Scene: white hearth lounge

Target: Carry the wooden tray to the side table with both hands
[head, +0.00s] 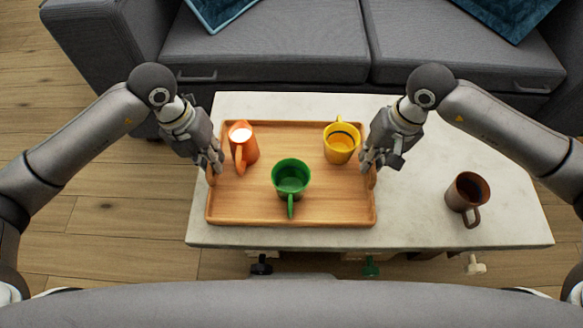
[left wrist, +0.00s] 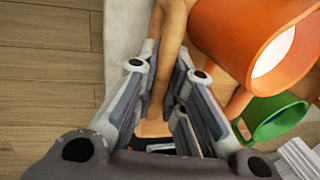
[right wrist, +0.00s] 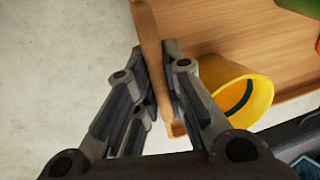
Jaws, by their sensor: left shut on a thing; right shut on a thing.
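The wooden tray (head: 240,205) lies on a pale stone-topped table (head: 430,225), toward its left part. It carries an orange mug (head: 246,152), a green mug (head: 291,178) and a yellow mug (head: 340,146), all upright. My left gripper (head: 213,172) is shut on the tray's left rim; the left wrist view shows its fingers (left wrist: 160,105) on both sides of the rim, beside the orange mug. My right gripper (head: 372,167) is shut on the right rim; the right wrist view shows its fingers (right wrist: 160,85) around the rim, near the yellow mug. Whether the tray touches the tabletop is hard to tell.
A brown mug (head: 467,194) stands on the table to the right of the tray. A dark grey sofa (head: 300,45) with teal cushions stands along the table's far side. Wooden floor (head: 110,225) is clear at the left. Small knob-like things (head: 371,267) show below the near edge.

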